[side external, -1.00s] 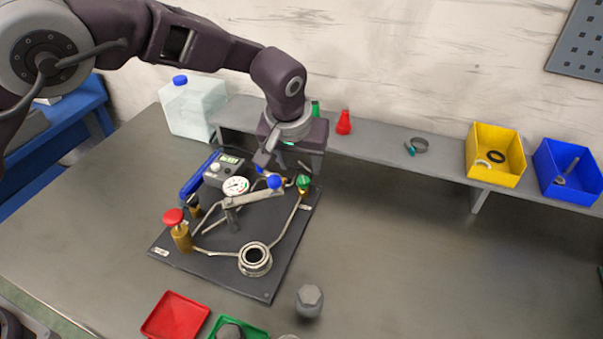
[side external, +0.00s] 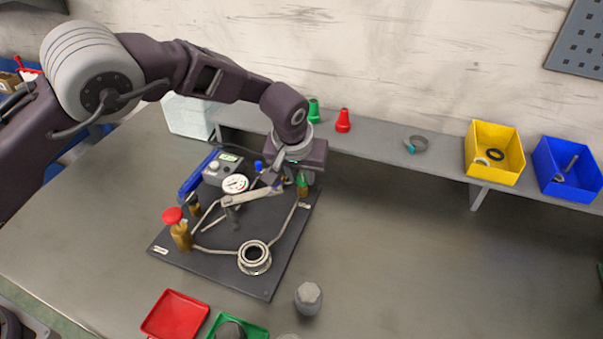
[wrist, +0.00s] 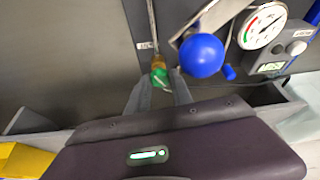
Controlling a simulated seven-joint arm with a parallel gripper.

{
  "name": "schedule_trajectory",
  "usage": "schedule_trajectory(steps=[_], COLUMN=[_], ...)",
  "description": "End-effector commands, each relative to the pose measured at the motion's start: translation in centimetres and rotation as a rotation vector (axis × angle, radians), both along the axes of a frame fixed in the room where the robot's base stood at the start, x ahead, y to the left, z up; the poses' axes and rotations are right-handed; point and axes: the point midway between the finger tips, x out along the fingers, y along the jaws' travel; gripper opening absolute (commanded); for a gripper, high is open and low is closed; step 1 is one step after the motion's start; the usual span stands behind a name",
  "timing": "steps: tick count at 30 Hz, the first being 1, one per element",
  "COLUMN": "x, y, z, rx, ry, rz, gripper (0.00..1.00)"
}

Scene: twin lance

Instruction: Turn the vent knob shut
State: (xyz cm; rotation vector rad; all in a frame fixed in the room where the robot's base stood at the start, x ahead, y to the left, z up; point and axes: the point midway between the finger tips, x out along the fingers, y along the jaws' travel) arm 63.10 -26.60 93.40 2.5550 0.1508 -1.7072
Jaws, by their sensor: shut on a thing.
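The green knob (side external: 302,182) tops a small brass valve at the back right corner of the dark rig plate (side external: 215,262). In the wrist view the green knob (wrist: 159,77) sits between my two finger tips. My gripper (wrist: 162,76) is shut on it from above. In the side view my gripper (side external: 299,175) hides part of the knob. A red knob (side external: 173,215) stands on another brass valve at the plate's left. I cannot read which label names the vent.
A blue ball handle (wrist: 201,55) is close beside my fingers, with a gauge (side external: 235,184) nearby. The grey shelf (side external: 385,144) runs behind, with red (side external: 343,121) and green (side external: 314,110) cones on it.

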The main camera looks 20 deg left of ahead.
Motion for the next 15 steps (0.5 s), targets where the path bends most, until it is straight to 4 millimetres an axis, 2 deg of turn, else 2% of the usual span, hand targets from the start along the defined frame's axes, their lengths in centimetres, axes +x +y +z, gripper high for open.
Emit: schedule_trajectory(steps=[8,15], x=[0.04,0.05], y=[0.08,0.28], z=[0.07,0.07], rx=[-0.002,-0.003], ry=[0.0,0.0], rz=[-0.042,-0.187], gripper=[0.0,0.0])
